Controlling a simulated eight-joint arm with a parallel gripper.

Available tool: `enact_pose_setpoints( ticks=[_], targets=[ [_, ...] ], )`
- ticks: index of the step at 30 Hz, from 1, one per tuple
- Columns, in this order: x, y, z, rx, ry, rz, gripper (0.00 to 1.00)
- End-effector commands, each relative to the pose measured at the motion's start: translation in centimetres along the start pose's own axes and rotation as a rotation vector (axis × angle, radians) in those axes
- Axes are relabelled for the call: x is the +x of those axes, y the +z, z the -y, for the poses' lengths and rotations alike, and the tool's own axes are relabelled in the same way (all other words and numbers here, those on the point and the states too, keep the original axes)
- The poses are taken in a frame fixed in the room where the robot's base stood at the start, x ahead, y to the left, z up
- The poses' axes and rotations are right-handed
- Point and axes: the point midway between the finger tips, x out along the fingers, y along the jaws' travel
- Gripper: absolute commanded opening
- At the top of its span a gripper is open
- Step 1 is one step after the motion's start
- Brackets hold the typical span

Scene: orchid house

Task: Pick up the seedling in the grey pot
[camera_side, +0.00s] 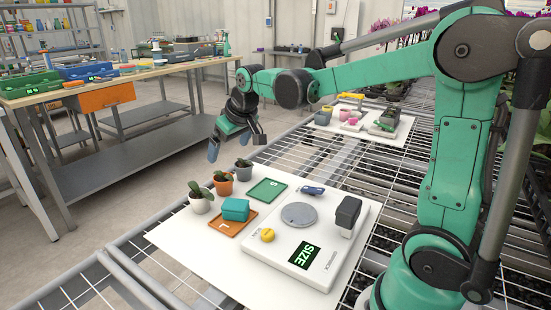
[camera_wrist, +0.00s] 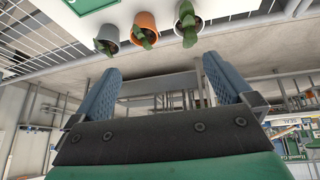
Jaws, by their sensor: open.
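The seedling in the grey pot (camera_side: 243,171) stands on the white board, at the back of a row of three potted seedlings. In the wrist view the grey pot (camera_wrist: 107,40) is at the top, left of the orange pot, with green leaves in it. My gripper (camera_side: 236,146) hangs above and behind the pots in the side view, apart from them. In the wrist view its two blue fingers (camera_wrist: 160,85) are spread wide with nothing between them.
The orange pot (camera_side: 223,187) and white pot (camera_side: 200,204) stand close by the grey one. A green tray (camera_side: 267,191), an orange tray (camera_side: 240,221) with a teal block (camera_side: 235,209), and a white scale (camera_side: 307,262) share the board (camera_side: 180,240).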

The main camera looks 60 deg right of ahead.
Motion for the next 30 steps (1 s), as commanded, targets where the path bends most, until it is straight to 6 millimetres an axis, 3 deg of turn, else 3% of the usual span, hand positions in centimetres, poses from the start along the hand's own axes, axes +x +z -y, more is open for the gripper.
enact_pose_setpoints(
  ticks=[3,6,12,18,30],
  targets=[
    [3.6,-2.2,-3.1,0.028,0.032,0.034,1.00],
    [6.8,-3.1,-5.7,0.048,0.054,0.063,1.00],
    [12.1,-3.1,-9.9,0.080,0.085,0.109,1.00],
    [14.0,-2.6,-11.3,0.088,0.094,0.124,1.00],
    [18.1,-2.1,-11.7,0.089,0.094,0.125,1.00]
  ],
)
